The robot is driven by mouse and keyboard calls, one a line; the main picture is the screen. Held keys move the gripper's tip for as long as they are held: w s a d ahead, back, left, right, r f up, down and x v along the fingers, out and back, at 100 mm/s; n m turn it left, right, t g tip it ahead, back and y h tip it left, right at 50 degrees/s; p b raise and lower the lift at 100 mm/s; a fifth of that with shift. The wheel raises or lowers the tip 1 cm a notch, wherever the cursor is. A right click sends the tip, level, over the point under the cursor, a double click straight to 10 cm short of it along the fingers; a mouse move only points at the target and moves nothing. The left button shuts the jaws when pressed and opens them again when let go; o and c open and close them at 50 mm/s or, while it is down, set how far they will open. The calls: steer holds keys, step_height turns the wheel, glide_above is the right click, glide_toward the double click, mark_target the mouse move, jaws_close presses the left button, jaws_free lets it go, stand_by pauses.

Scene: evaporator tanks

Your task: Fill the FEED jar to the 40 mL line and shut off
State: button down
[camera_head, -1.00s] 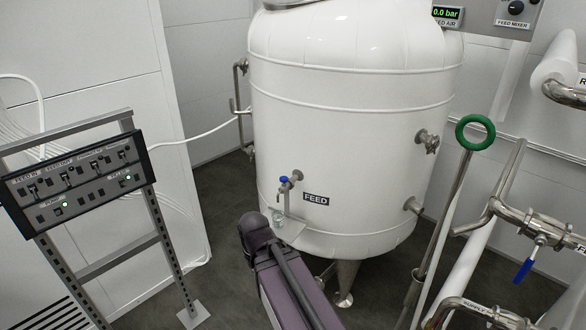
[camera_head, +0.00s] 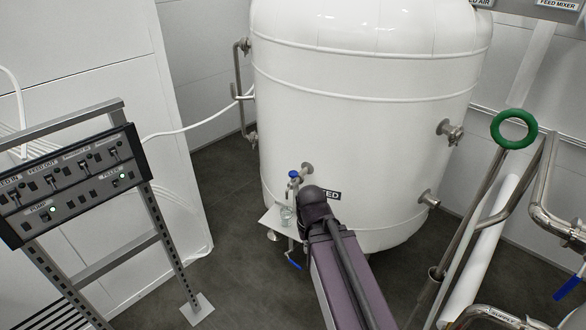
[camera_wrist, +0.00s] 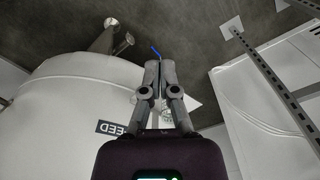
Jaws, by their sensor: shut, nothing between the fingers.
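The white FEED tank (camera_head: 365,120) stands in the middle of the head view, its FEED label (camera_head: 333,195) partly covered by my arm. A small sample tap (camera_head: 294,178) with a blue handle sticks out of its front. A clear jar (camera_head: 287,216) stands on a small plate (camera_head: 270,219) below the tap; its liquid level is too small to read. In the wrist view my gripper (camera_wrist: 160,66) is shut and empty in front of the tank, with the FEED label (camera_wrist: 120,128) to its left. In the head view my gripper's fingers are hidden behind my arm.
A lower blue lever (camera_head: 293,262) hangs beneath the plate. A switch panel (camera_head: 75,185) on a metal frame stands at left. Pipes and a green ring handle (camera_head: 514,128) are at right. Dark floor (camera_head: 235,270) lies open between panel and tank.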

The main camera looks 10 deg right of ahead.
step_height(320, 180, up, 20)
steer(key=n+p, duration=0.7)
steer(key=p, duration=1.3)
glide_above(292, 174)
steer(key=shift+f, duration=0.25)
step_height(292, 174, down, 14)
steer(key=b, duration=1.4)
steer(key=shift+r, duration=0.2)
steer(key=shift+f, duration=0.15)
